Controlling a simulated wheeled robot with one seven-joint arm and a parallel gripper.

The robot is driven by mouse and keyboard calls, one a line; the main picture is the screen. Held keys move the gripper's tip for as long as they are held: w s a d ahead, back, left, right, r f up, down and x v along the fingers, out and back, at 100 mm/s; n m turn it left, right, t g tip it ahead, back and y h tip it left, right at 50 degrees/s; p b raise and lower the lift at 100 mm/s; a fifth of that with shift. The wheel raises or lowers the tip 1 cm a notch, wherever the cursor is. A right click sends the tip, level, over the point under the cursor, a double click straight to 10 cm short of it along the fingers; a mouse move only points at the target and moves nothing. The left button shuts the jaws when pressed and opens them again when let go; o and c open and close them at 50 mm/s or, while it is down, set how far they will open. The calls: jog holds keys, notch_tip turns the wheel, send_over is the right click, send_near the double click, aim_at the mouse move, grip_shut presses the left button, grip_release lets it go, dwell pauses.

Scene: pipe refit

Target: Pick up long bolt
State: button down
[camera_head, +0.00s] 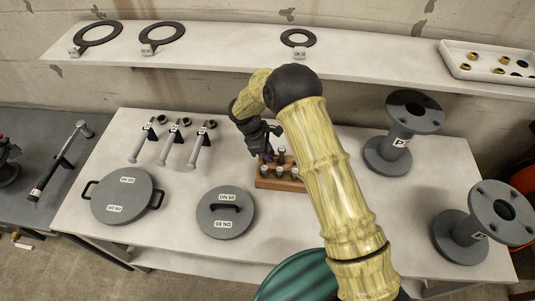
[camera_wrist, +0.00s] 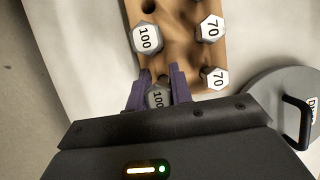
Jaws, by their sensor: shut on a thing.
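A wooden block (camera_head: 277,184) on the table holds upright grey bolts; it also shows in the wrist view (camera_wrist: 183,62). Their hex heads carry number labels. My gripper (camera_wrist: 160,73) is shut on a long bolt (camera_wrist: 158,98) marked 100, with one purple finger on each side of its head. Another bolt marked 100 (camera_wrist: 146,38) stands just beyond it. Two shorter bolts marked 70 stand to the right, one farther (camera_wrist: 211,28) and one nearer (camera_wrist: 215,77). The held bolt's shank is hidden, so I cannot tell whether it is still in its hole.
Flanged pipe pieces (camera_head: 398,135) (camera_head: 470,236) stand at right. A shelf (camera_head: 225,48) runs behind the table.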

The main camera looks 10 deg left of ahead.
jog(key=shift+r, duration=0.15)
jog(key=r+b, duration=0.1)
jog(key=r, duration=0.2)
jog(key=r+b, duration=0.1)
jog(key=r, duration=0.2)
jog(key=shift+s+a+r, duration=0.1)
jog(key=shift+s+r, duration=0.1)
jog(key=shift+r, duration=0.2)
jog(key=s+a+b, duration=0.3)
jog(key=s+a, duration=0.7)
jog(key=a, duration=0.4)
jog(key=shift+s, duration=0.2)
jog(key=shift+a, duration=0.1)
jog(key=shift+r+p, duration=2.05)
jog(key=shift+r, duration=0.45)
jog(key=shift+f, duration=0.1)
